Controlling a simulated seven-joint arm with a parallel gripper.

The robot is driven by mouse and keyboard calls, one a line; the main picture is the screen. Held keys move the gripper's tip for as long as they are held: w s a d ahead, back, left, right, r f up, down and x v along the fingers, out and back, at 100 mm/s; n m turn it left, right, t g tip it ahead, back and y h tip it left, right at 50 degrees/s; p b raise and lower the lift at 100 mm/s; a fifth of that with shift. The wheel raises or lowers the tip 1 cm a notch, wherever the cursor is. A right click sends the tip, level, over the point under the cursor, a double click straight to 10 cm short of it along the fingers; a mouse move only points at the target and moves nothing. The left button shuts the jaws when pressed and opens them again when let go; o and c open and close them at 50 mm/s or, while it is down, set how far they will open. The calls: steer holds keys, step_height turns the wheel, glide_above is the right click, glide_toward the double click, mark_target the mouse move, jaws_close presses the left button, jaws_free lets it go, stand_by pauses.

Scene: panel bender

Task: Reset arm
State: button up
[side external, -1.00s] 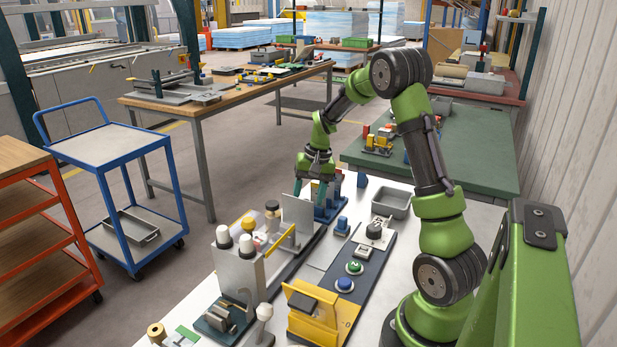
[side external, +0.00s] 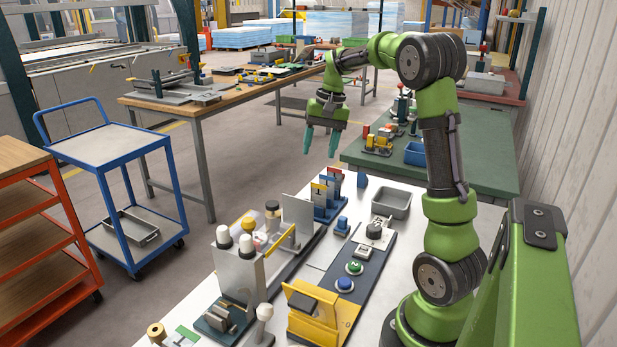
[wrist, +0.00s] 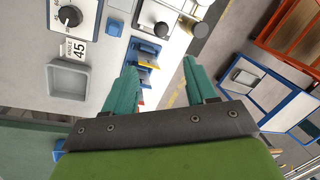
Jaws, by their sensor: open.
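My gripper (side external: 321,140) is raised in the air above the far end of the white work table (side external: 400,243). Its two teal fingers point down and stand apart with nothing between them. In the wrist view my gripper (wrist: 168,88) also shows both teal fingers spread and empty. A blue rack (side external: 327,208) holding upright coloured pieces stands on the table below my gripper. In the wrist view this rack (wrist: 143,50) lies beside the left finger, partly hidden by it.
A grey tray (side external: 391,203) and a panel with a dial and blue and green buttons (side external: 354,267) sit on the table. A green bench (side external: 470,150) stands behind. A blue cart (side external: 105,144) and an orange shelf (side external: 40,235) stand left, with open floor between cart and table.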

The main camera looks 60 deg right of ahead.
steer(key=s+a+n+t, duration=0.2)
steer(key=s+a, duration=0.3)
steer(key=a, duration=0.9)
steer(key=s+a+r+n+t, duration=0.1)
steer(key=s+a+n+t, duration=0.2)
steer(key=a, duration=1.1)
steer(key=s+n, duration=0.2)
steer(key=s, duration=0.1)
steer(key=shift+s+r+t+y, duration=0.15)
steer(key=shift+r+t+y, duration=0.15)
steer(key=shift+y, duration=0.1)
